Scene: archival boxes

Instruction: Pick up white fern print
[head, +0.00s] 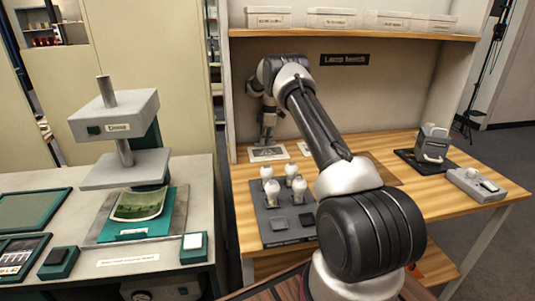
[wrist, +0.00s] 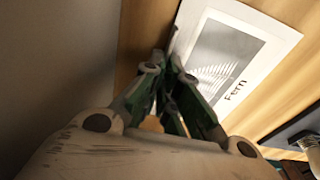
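The white fern print (wrist: 235,55) is a white-bordered card with a grey fern picture and the word "Fern". In the wrist view it is at the upper right, beside and partly behind my fingers. In the head view the fern print (head: 268,153) lies flat near the back left of the wooden bench. My gripper (head: 267,141) points down at its back edge. In the wrist view my gripper (wrist: 165,58) has its green and dark fingers close together at the print's left edge. Whether they touch it or pinch it cannot be told.
Another pale card (head: 305,149) lies to the right, partly hidden by my arm. A dark grey tray (head: 274,236) with several white bulbs is in front. The wall is close behind my gripper. A press (head: 118,125) stands on the left table. The bench (head: 450,207) has bare wood at right.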

